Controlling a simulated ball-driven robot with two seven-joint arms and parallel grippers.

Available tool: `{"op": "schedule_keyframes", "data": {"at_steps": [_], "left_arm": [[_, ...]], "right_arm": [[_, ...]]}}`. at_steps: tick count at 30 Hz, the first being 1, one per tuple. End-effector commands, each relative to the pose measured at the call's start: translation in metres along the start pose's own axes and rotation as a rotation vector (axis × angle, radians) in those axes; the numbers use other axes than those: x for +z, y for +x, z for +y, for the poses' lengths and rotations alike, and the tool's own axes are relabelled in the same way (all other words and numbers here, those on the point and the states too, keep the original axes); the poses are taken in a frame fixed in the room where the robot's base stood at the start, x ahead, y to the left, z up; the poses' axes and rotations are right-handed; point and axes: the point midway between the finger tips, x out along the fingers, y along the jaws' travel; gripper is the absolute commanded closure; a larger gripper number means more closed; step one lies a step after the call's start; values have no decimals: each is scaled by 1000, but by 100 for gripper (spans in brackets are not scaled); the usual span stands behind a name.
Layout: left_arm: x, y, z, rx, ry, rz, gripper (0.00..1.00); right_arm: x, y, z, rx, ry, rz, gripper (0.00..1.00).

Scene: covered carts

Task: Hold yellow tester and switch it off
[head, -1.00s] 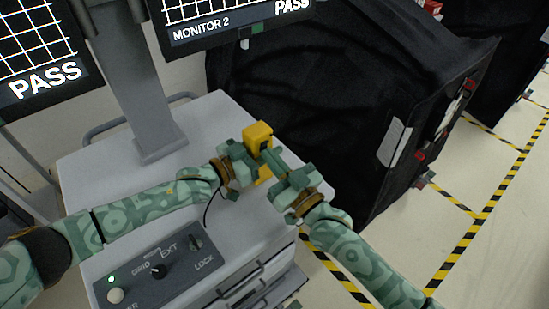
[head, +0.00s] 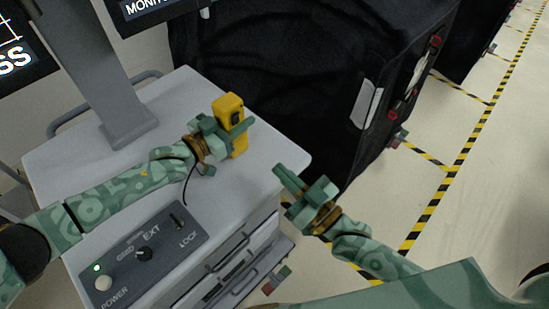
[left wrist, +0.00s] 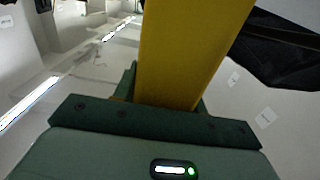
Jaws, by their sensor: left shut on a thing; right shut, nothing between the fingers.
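The yellow tester (head: 229,106) is held upright above the grey cart top in the head view. My left gripper (head: 232,130) is shut on it, with fingers across its body. In the left wrist view the tester (left wrist: 188,50) fills the space between the fingers; its face and switch cannot be made out. A dark cable hangs below the left gripper. My right gripper (head: 285,176) is shut and empty, apart from the tester, near the cart's right edge.
The cart top (head: 205,85) carries a control panel (head: 140,255) with a lit green light and knobs. A monitor post (head: 105,75) stands at the back left. Black covered carts (head: 300,60) stand behind. Striped floor tape (head: 465,160) runs at right.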

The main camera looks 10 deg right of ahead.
Motion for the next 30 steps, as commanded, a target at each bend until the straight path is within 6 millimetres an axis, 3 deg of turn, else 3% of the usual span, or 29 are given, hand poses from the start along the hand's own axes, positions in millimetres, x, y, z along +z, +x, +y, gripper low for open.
{"op": "schedule_keyframes", "data": {"at_steps": [13, 14, 16, 25, 30], "left_arm": [[-1, 0, 0, 0, 0, 2, 87], [-1, 0, 0, 0, 0, 2, 50], [-1, 0, 0, 0, 0, 1, 33], [0, -2, 0, -1, 0, 0, 33], [1, -27, -1, -1, 0, -2, 33]], "right_arm": [[1, -3, 0, 0, 0, 0, 100], [1, -3, 0, 0, 0, 0, 100], [1, -3, 0, 0, 0, 0, 100], [1, -3, 0, 0, 0, 0, 100], [1, -3, 0, 0, 0, 0, 100]]}}
